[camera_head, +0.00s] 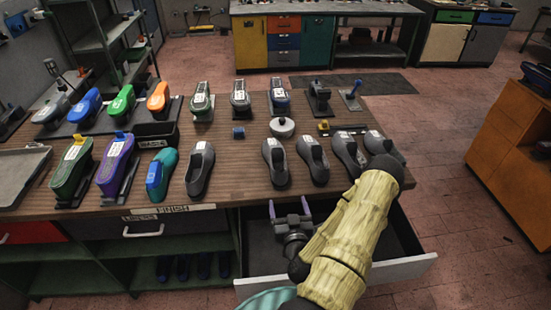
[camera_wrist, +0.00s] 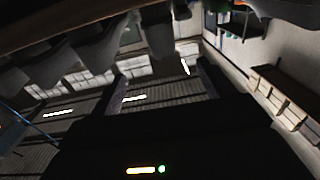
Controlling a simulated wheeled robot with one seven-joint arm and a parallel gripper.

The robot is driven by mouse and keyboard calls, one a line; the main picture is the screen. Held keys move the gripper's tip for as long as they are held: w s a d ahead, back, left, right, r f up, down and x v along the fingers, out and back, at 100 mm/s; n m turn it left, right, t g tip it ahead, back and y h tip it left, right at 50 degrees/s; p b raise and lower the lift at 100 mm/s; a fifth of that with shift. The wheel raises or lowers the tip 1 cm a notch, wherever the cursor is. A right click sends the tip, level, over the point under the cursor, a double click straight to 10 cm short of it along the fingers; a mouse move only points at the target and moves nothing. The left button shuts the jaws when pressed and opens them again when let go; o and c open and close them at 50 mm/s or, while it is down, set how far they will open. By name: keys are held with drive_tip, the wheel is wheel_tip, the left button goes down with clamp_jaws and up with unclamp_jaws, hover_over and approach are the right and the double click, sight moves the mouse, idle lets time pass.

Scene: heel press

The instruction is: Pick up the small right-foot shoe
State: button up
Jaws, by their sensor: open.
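Several dark grey shoes stand in the front row on the workbench (camera_head: 230,208): one shoe (camera_head: 200,168) at left, another (camera_head: 275,162) near the middle, then further shoes (camera_head: 313,160), (camera_head: 347,154) and (camera_head: 383,146) to the right. A teal shoe (camera_head: 161,176) stands left of them. I cannot tell which is the small right-foot shoe; the labels are too small to read. My gripper (camera_head: 289,208) is open and empty, in front of the bench edge, over the open drawer and apart from the shoes. Its fingers also show in the wrist view (camera_wrist: 165,84), with nothing between them.
The open drawer (camera_head: 408,266) juts out below the bench front. Green and purple shoes (camera_head: 70,168) (camera_head: 116,162) stand on the left. A back row holds more shoes, a round pot (camera_head: 282,127) and small tools. An orange cabinet (camera_head: 510,150) stands right, with free floor between.

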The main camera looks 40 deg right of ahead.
drive_tip(key=b, duration=0.6)
approach(282, 178)
drive_tip(key=shift+x, duration=1.45)
drive_tip(key=p+x, duration=0.3)
drive_tip(key=x, duration=0.3)
drive_tip(key=shift+w+r, duration=0.1)
drive_tip(key=shift+r, duration=0.1)
drive_tip(key=shift+w+d+f, duration=0.15)
drive_tip(key=shift+w+d, duration=0.15)
drive_tip(key=shift+w, duration=0.2)
